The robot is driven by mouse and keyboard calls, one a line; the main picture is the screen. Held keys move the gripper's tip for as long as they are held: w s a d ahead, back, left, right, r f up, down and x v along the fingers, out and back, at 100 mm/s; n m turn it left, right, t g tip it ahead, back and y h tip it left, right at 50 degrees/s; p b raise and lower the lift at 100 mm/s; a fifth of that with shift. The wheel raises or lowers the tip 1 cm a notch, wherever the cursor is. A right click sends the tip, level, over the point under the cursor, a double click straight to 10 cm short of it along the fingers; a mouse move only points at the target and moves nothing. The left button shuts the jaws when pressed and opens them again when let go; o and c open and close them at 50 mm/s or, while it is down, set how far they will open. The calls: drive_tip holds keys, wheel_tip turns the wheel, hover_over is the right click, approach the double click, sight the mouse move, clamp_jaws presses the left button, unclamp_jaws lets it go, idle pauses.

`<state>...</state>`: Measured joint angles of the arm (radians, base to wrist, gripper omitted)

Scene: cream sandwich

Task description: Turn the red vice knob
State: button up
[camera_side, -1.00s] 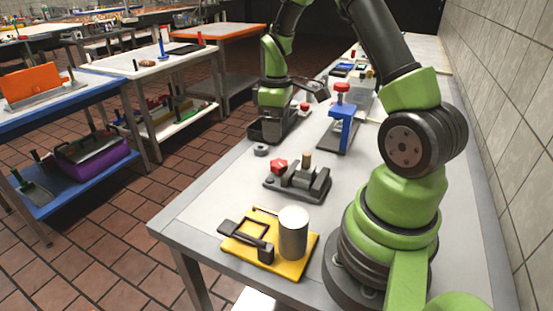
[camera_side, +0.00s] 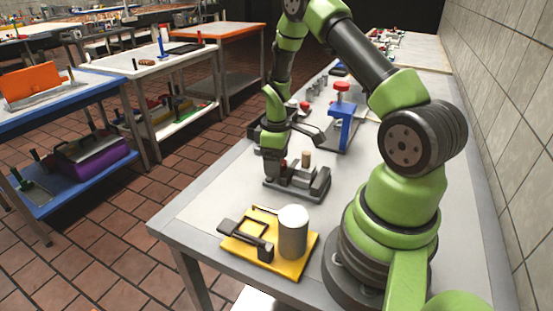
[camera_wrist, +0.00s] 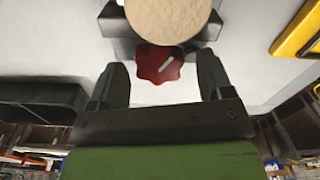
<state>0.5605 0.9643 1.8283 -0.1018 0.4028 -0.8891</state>
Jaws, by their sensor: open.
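The red vice knob (camera_wrist: 158,66) is a lobed knob with a pale line on it. In the wrist view it lies just ahead of and between the two fingertips, with a gap on each side. In the side view my gripper mostly hides it. The dark grey vice (camera_side: 313,186) sits on the grey table and also shows in the wrist view (camera_wrist: 123,46). A tan round peg (camera_side: 306,158) stands up from the vice; its top (camera_wrist: 168,16) is close to the wrist camera. My gripper (camera_side: 272,172) is open and empty, pointing down at the vice's knob end.
A yellow base with a toggle clamp (camera_side: 262,262) and a grey cylinder (camera_side: 293,235) stands in front of the vice. A blue stand with a red top (camera_side: 342,118) is behind it. A dark bin (camera_wrist: 35,100) lies left in the wrist view. Bare table shows left of the vice.

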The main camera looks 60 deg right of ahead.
drive_tip(key=c, duration=0.9)
drive_tip(key=shift+m, duration=0.3)
drive_tip(key=shift+d+m, duration=0.15)
drive_tip(key=shift+m, duration=2.55)
drive_tip(key=o, duration=0.9)
wheel_tip(320, 180, up, 10)
